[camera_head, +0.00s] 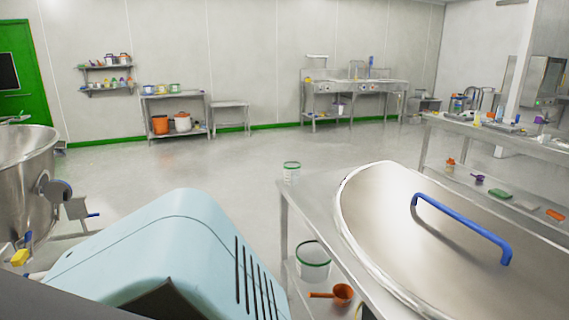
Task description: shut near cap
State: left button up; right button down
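The only large cap-like thing near me is a round steel lid (390,225) with a blue bar handle (460,228), at the lower right. It lies over the near part of a steel table (322,200). A pale rim shows along its left edge, and its near and right parts run out of the picture. I cannot tell whether it is fully closed, or what is under it. Neither of my grippers is in view.
A steel bowl vessel (25,172) stands at the left. A bench (500,135) is at the right. The middle floor (230,165) is clear.

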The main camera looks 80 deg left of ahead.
aim_at(56, 191)
jog(key=j+u, duration=0.1)
jog(key=u, duration=0.35)
jog(key=j+u, duration=0.1)
jog(key=u, duration=0.35)
jog(key=i+j+u, duration=0.1)
jog(key=u, duration=1.8)
jog(key=k+u, duration=0.1)
jog(key=u, duration=0.3)
jog(key=k+u, duration=0.1)
jog(key=u, duration=0.25)
jog(key=k+j+u, duration=0.1)
jog(key=u, duration=0.3)
